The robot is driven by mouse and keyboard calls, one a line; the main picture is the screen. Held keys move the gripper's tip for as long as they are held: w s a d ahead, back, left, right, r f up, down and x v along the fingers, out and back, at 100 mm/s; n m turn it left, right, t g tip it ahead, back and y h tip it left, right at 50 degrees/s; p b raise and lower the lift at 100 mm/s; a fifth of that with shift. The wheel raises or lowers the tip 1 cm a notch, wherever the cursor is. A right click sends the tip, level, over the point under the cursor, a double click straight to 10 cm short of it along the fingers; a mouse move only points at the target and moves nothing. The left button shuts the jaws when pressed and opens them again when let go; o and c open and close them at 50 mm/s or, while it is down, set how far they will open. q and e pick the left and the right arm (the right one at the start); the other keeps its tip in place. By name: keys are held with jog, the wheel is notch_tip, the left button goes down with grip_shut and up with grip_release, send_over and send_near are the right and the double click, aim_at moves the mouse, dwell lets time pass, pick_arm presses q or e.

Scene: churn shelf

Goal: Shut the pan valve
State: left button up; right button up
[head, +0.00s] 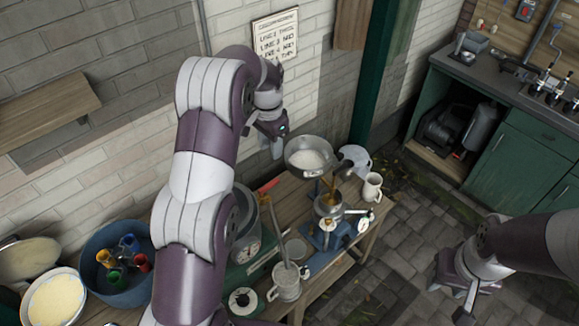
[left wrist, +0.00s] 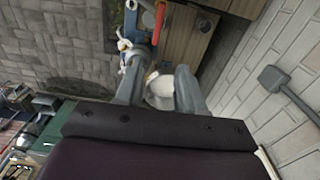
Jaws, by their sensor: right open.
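The metal pan (head: 308,157) holds something white and sits high over the bench, above a small metal bowl (head: 329,204) on a blue stand. I cannot make out the valve or its position; a tan streak shows between pan and bowl. My left gripper (head: 277,148) is just left of the pan's rim, apparently empty. In the left wrist view its two fingers (left wrist: 158,92) stand apart, with part of the pan (left wrist: 161,101) visible between and beyond them. A red bar (left wrist: 159,22) shows above them. My right gripper (head: 466,290) is open, low over the paving at right.
The wooden bench (head: 338,262) carries a white mug (head: 372,187), a metal can (head: 287,283) and a scale (head: 243,298). A blue tub (head: 92,252) with coloured items stands at lower left. A green post (head: 374,75) rises behind the pan. The paving at right is mostly clear.

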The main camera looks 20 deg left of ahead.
aim_at(273, 181)
pick_arm(q)
jog(key=f+p, duration=0.1)
jog(key=f, duration=0.3)
jog(key=f+p, duration=0.2)
jog(key=f, duration=0.2)
jog(key=f+p, duration=0.1)
jog(key=f, duration=0.3)
jog(key=shift+s+d+p, duration=0.1)
jog(key=shift+s+p, duration=0.15)
jog(key=shift+p, duration=0.15)
jog(key=shift+f, duration=0.15)
jog(key=shift+s+d, duration=0.1)
jog(key=shift+d, duration=0.05)
pick_arm(e)
jog(key=r, duration=0.4)
jog(key=shift+s+d+r, duration=0.15)
jog(key=shift+d+r, duration=0.15)
jog(key=shift+d, duration=0.05)
pick_arm(q)
jog(key=shift+c, duration=0.3)
jog(key=shift+f, duration=0.1)
grip_shut()
pick_arm(e)
jog(key=shift+a, duration=0.1)
